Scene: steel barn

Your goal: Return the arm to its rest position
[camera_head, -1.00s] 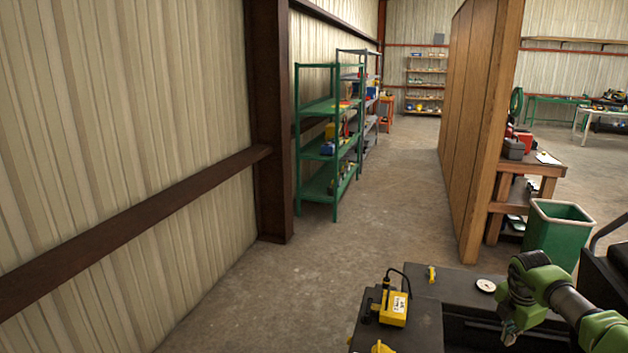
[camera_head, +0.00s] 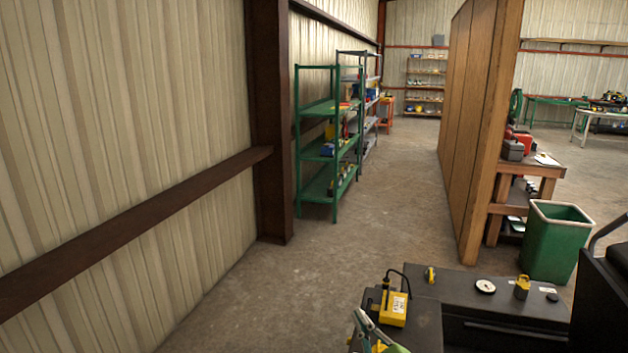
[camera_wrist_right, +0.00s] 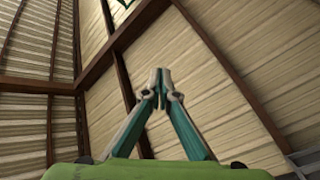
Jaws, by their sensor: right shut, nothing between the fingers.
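My right gripper (camera_head: 360,318) shows at the bottom edge of the head view, with only its fingers and a bit of green body in the picture. In the right wrist view its two teal and grey fingers (camera_wrist_right: 160,82) meet at the tips, shut and empty. Behind them are only the ribbed wall and brown steel beams. In the head view the gripper is at the front left of the black worktop (camera_head: 455,290), in front of the yellow device (camera_head: 393,308). Most of the right arm is out of the head view. My left gripper is not in view.
On the worktop are a small yellow item (camera_head: 431,275), a round white dial (camera_head: 486,286) and a yellow block (camera_head: 522,287). A green bin (camera_head: 555,243) stands behind it. A wooden partition (camera_head: 480,130) and green shelves (camera_head: 318,190) flank a clear floor.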

